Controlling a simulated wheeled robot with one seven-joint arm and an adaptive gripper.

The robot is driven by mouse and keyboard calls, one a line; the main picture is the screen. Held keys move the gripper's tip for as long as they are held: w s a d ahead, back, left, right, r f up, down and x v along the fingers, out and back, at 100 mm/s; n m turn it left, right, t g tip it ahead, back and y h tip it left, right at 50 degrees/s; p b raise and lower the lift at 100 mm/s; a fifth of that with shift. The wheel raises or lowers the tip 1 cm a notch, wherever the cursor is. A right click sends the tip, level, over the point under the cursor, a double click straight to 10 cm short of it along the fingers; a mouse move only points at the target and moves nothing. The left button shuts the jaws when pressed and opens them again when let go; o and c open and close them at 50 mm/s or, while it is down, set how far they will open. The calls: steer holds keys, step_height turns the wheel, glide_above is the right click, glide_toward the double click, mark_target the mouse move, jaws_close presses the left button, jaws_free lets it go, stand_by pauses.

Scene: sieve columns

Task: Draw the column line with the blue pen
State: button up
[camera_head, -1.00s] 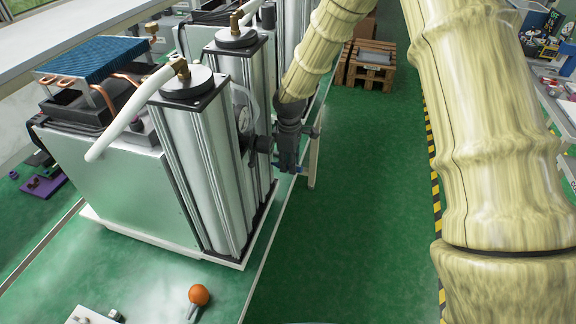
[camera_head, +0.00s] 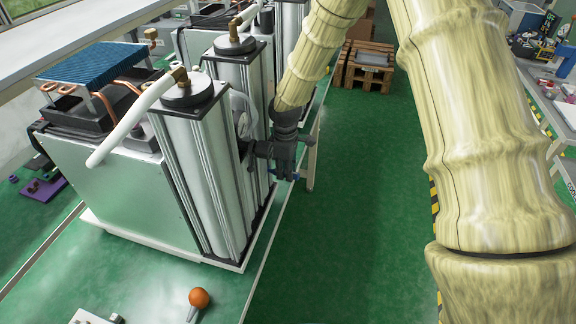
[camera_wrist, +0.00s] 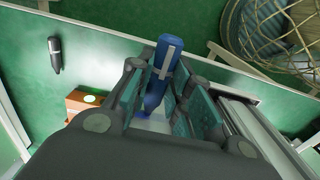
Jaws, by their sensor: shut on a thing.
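My gripper (camera_head: 284,172) is beside the tall silver columns (camera_head: 196,165) at the right edge of the bench in the head view. In the wrist view my gripper (camera_wrist: 172,105) is shut on a blue pen (camera_wrist: 168,62) with a pale clip. The pen stands between the fingers, over a pale surface with a blue patch near its lower end. Whether the tip touches that surface is hidden. In the head view only a small bit of blue shows at the fingers. A ribbed metal column side lies to the right of the fingers in the wrist view.
An orange-knobbed tool (camera_head: 199,298) lies on the green bench at the front. A dark pen-like object (camera_wrist: 55,54) and a brown box with a light (camera_wrist: 86,100) show in the wrist view. A wooden pallet (camera_head: 370,68) stands on the floor behind. The green aisle is clear.

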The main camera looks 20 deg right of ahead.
steer(key=s+a, duration=0.2)
steer(key=s, duration=0.2)
steer(key=shift+s+a+p, duration=0.1)
steer(key=shift+a+p, duration=0.25)
steer(key=shift+a, duration=0.05)
steer(key=shift+d, duration=0.15)
stand_by(0.4)
steer(key=shift+s+d+p, duration=0.25)
steer(key=shift+s+d, duration=0.3)
steer(key=shift+d, duration=0.25)
steer(key=shift+s+d+p, duration=0.2)
steer(key=shift+s+d, duration=0.35)
steer(key=shift+d, duration=0.25)
steer(key=shift+s+d+p, duration=0.25)
steer(key=shift+s+d, duration=0.3)
steer(key=shift+d, duration=0.25)
steer(key=shift+s+d, duration=0.45)
steer(key=shift+d, duration=0.2)
steer(key=shift+s+d, duration=0.4)
steer(key=shift+d, duration=0.2)
